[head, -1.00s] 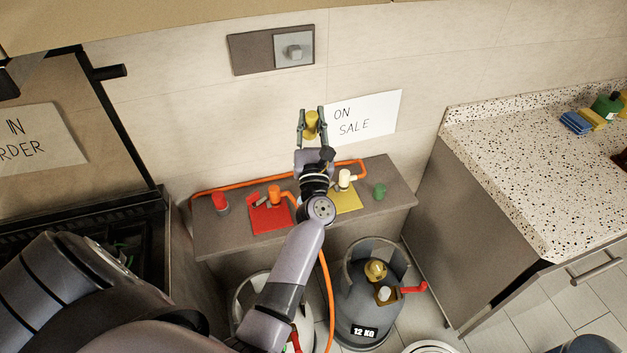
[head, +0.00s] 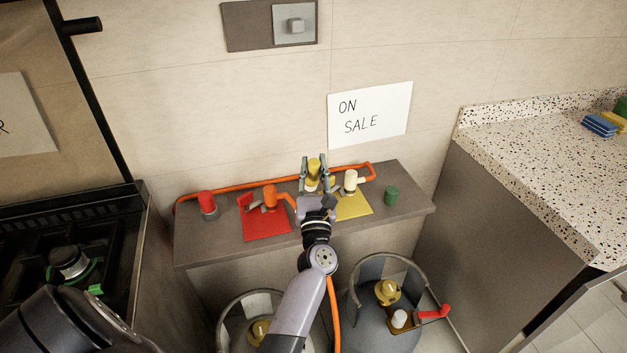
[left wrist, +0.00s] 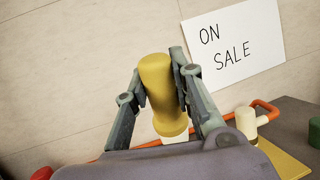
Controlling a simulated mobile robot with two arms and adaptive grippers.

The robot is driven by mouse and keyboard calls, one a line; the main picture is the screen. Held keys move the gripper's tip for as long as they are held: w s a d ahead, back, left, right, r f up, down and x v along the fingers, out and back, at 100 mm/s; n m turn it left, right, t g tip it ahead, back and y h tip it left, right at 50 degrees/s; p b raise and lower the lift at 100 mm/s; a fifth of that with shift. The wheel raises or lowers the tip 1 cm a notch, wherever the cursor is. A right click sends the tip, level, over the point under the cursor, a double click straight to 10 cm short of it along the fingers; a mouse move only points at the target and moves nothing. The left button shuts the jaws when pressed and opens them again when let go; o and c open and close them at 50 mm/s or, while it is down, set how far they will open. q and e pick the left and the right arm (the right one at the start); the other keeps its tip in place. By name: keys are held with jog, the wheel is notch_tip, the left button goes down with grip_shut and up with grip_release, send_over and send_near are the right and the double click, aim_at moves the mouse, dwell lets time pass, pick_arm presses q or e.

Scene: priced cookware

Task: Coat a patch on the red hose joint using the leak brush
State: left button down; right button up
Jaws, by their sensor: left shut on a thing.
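My left gripper (head: 316,168) is shut on a yellow handle, seemingly the leak brush (head: 314,170). In the left wrist view, the yellow handle (left wrist: 157,85) is nearly upright between the fingers, with a pale part (left wrist: 174,139) below it. In the head view the gripper appears between the red and yellow mats, overlapping the hose; its height above the shelf is unclear. The red mat (head: 266,228) carries an orange joint (head: 270,195) with a small grey piece beside it. The yellow mat (head: 354,208) carries a cream joint (head: 350,182). My right gripper is out of view.
The orange hose (head: 235,186) runs along the back of the grey shelf (head: 195,250). A red-topped piece (head: 207,203) stands at left and a green cylinder (head: 391,196) at right. Gas cylinders (head: 388,320) stand below. A sign (head: 370,113) hangs on the wall behind.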

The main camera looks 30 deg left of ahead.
aim_at(313, 187)
pick_arm(q)
jog(key=shift+f+b, duration=0.5)
jog(key=shift+f, duration=0.25)
jog(key=shift+f+b, duration=1.55)
jog(key=shift+f, duration=0.65)
jog(key=shift+s+f+b, duration=0.1)
jog(key=shift+f+b, duration=0.85)
dwell(0.4)
jog(key=shift+r, duration=0.1)
jog(key=shift+r+p, duration=2.7)
jog(key=shift+r, duration=0.95)
